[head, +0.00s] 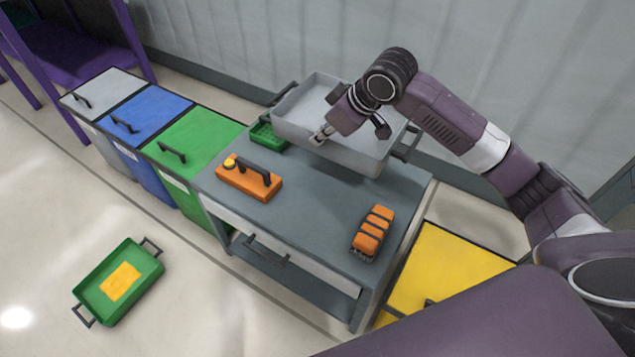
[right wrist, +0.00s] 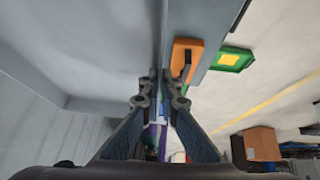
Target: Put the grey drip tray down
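The grey drip tray (head: 291,128) is at the back of the grey workbench, with dark handles at its two ends. My right gripper (head: 321,134) is at the tray's near long wall, shut on its rim. In the right wrist view the two fingers (right wrist: 160,88) close on the rim, with the tray's inside (right wrist: 75,50) filling the left. The tray appears to be over the bench top (head: 320,195); whether its underside touches the top is unclear. My arm hides part of the tray. My left gripper is not in view.
On the bench are a small green crate (head: 268,136) close to the tray's left end, an orange block with a black handle (head: 235,181) and a rack of orange pieces (head: 371,236). Lidded bins (head: 195,140) stand left. A green tray (head: 95,283) lies on the floor.

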